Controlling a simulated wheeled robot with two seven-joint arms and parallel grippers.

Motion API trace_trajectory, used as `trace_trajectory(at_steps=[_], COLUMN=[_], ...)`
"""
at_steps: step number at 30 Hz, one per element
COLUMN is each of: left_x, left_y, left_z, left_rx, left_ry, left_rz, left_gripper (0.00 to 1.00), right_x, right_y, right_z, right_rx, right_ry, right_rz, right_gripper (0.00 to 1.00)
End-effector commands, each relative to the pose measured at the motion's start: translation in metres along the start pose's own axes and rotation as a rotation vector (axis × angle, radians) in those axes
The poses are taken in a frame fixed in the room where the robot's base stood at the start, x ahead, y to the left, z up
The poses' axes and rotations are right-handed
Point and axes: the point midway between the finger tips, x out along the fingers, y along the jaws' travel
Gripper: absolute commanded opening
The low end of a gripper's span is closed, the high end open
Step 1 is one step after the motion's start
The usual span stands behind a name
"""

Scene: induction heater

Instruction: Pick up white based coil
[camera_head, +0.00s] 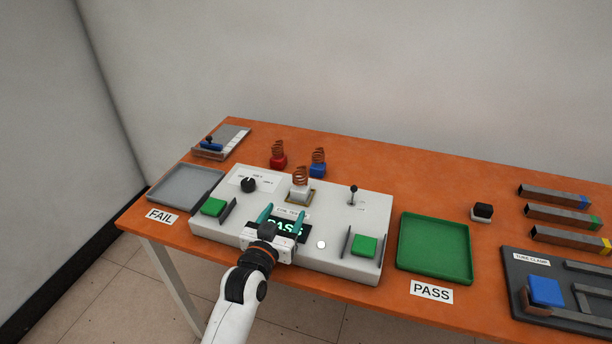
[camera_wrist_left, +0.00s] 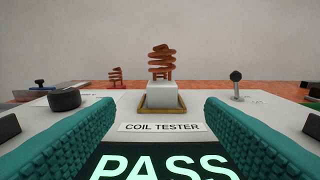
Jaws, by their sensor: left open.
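The white based coil (camera_head: 300,185) stands upright in the gold-rimmed socket on top of the coil tester (camera_head: 337,258). It has a white block base and a copper spiral. In the left wrist view the coil (camera_wrist_left: 162,92) is straight ahead, centred between the fingers and beyond their tips. My left gripper (camera_head: 282,219) is open and empty, with teal fingers above the tester's display (camera_head: 286,228), which reads PASS. The fingers are apart from the coil, on its near side. My right gripper does not show.
A red based coil (camera_head: 278,158) and a blue based coil (camera_head: 318,164) stand behind the tester. A small lever (camera_head: 353,193) and a black knob (camera_head: 248,185) rise from it. A grey FAIL tray (camera_head: 168,185) and green PASS tray (camera_head: 434,272) flank it, both empty.

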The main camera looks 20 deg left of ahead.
Motion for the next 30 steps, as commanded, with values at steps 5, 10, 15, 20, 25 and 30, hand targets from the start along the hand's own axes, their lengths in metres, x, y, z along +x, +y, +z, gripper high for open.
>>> trace_trajectory(at_steps=[5,10,15,20,25,30], left_x=[0.029,0.056,0.067,0.088,0.111,0.117], left_y=[0.000,0.000,-0.001,-0.002,-0.003,-0.002], left_z=[0.002,0.001,0.001,0.004,0.003,0.003], left_rx=[0.000,-0.001,-0.001,-0.001,-0.001,-0.001], left_ry=[-0.001,-0.001,0.000,-0.002,0.000,0.000], left_rz=[0.000,0.000,0.000,0.000,0.000,0.001], left_gripper=[0.64,0.64,0.64,0.64,0.64,0.64], right_x=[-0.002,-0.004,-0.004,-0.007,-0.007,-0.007], right_y=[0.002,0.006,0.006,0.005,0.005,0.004], right_z=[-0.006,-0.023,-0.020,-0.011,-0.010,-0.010], right_rx=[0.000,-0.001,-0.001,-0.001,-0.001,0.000], right_ry=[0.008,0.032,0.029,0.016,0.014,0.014], right_rz=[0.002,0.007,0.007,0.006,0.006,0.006], right_gripper=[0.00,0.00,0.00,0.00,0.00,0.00])
